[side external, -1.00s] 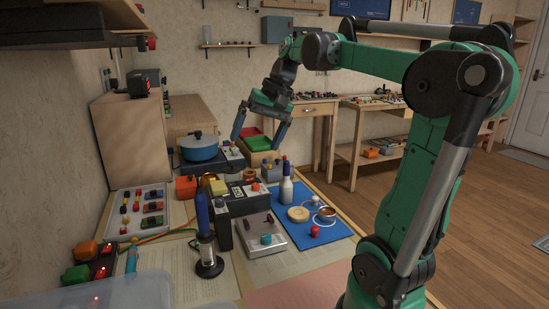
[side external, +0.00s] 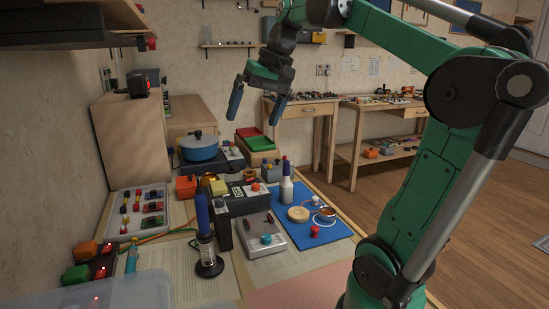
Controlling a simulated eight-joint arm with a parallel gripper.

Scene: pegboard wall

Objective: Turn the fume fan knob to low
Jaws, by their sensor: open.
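No label for the fume fan is readable, so I cannot tell which knob belongs to it. A dark, hood-like box (side external: 80,36) juts from the left wall, with a small red part (side external: 152,44) at its front corner. On the bench, a grey panel (side external: 272,217) carries a teal knob (side external: 266,239), and a black box (side external: 240,202) carries an orange-red knob (side external: 256,187). My gripper (side external: 254,119) is open and empty, fingers pointing down, raised above the bench's far part. It appears apart from everything.
A blue pot (side external: 199,148) stands at the back near a wooden cabinet (side external: 130,140). A white bottle (side external: 286,188) and a round wooden disc (side external: 298,214) are on a blue mat (side external: 325,235). A lamp-like glass cylinder (side external: 206,250) stands in front. The air around my gripper looks clear.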

